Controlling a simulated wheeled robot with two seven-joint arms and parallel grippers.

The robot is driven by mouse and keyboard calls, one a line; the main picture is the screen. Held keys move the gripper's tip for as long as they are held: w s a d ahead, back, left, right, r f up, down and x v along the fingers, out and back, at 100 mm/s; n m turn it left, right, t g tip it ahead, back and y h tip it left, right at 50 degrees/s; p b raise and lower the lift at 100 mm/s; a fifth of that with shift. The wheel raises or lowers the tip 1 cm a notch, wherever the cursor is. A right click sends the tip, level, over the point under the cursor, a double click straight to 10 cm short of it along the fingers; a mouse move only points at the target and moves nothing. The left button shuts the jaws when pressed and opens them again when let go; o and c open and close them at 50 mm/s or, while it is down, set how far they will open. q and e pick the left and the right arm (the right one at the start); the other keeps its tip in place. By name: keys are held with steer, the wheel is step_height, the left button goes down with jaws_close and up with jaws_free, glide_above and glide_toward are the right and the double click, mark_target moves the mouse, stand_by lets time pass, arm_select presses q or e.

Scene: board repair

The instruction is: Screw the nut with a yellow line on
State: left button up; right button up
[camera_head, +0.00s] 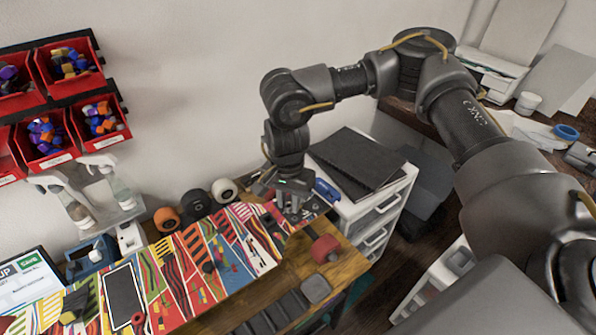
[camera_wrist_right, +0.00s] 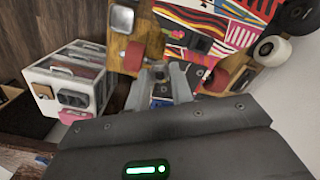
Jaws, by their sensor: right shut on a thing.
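My right gripper (camera_head: 291,212) is low over the right end of the workbench, pointing down. In the right wrist view its fingers (camera_wrist_right: 161,88) are close together on a small part between them, mostly hidden. I cannot make out a nut or a yellow line. A red wheel (camera_head: 325,249) sits near the bench's right edge, just right of the gripper and apart from it. In the right wrist view, red wheels show left (camera_wrist_right: 132,55) and right (camera_wrist_right: 216,80) of the fingers. A colourful patterned surface (camera_head: 247,238) lies left of the gripper. My left gripper is out of view.
Orange (camera_head: 166,220), black (camera_head: 196,203) and white (camera_head: 224,190) wheels stand along the wall. A white drawer unit (camera_head: 375,210) with black folders (camera_head: 358,160) is close on the gripper's right. Red bins (camera_head: 100,118) hang at the upper left. A dark tablet (camera_head: 123,295) lies on the left.

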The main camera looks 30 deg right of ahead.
steer(key=w+d+f+m+p, duration=0.1)
steer(key=w+d+m, duration=0.1)
steer(key=m, duration=0.5)
steer(key=w+d+f+m+p, duration=0.2)
steer(key=w+d+m, duration=0.1)
steer(key=m, duration=0.5)
steer(key=w+d+f+m+p, duration=0.1)
steer(key=w+d+m, duration=0.1)
steer(key=w+m, duration=0.3)
steer(key=shift+d+f+m+p, duration=0.15)
steer(key=shift+d+m+p, duration=0.05)
steer(key=shift+m, duration=0.45)
steer(key=shift+d+f+m+p, duration=0.1)
steer(key=shift+d+m+p, duration=0.1)
steer(key=shift+m, duration=0.45)
steer(key=shift+f, duration=0.1)
steer(key=shift+f, duration=0.1)
steer(key=shift+f+b, duration=0.75)
steer(key=shift+b, duration=0.1)
steer(key=shift+f+b, duration=0.45)
steer(key=shift+f, duration=0.15)
steer(key=shift+f, duration=0.1)
